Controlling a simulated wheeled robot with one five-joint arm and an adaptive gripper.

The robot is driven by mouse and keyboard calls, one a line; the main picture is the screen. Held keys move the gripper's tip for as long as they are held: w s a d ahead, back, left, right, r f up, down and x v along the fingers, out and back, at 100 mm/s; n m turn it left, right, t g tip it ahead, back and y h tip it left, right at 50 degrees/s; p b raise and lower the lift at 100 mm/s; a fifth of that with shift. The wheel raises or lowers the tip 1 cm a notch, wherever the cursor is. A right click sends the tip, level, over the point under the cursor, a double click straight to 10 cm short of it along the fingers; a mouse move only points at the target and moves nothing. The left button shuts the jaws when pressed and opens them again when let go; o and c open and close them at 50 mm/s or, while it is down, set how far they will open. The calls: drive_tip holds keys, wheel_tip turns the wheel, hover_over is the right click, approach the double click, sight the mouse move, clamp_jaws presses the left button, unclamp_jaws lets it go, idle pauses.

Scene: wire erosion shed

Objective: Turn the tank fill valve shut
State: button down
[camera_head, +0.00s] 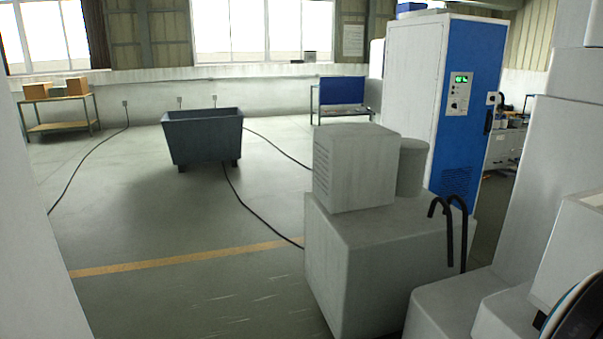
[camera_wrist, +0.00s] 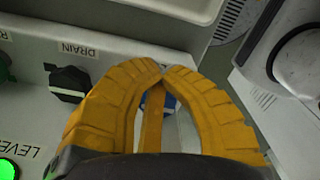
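My gripper (camera_wrist: 161,74) has yellow ribbed fingers, and its tips are drawn together in the wrist view. A narrow yellow strip runs between the two bowed fingers. A small blue part (camera_wrist: 169,102) shows in the gap between them, mostly hidden; I cannot tell whether it is the fill valve or whether the fingers touch it. The fingers are over a pale panel (camera_wrist: 107,62) with a black knob (camera_wrist: 69,82) under the label "DRAIN". No fill label is readable. My gripper does not show in the head view.
A lit green indicator (camera_wrist: 8,170) by "LEVEL" is at the wrist view's lower left. A grey housing (camera_wrist: 300,65) stands close on the right. In the head view, a blue and white cabinet (camera_head: 410,80) and a grey block (camera_head: 365,250) stand right; floor is open left, with cables.

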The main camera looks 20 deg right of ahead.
wheel_tip(320, 180, up, 6)
drive_tip(key=p, duration=0.4)
drive_tip(key=shift+f+p, duration=0.1)
drive_tip(key=shift+p, duration=0.2)
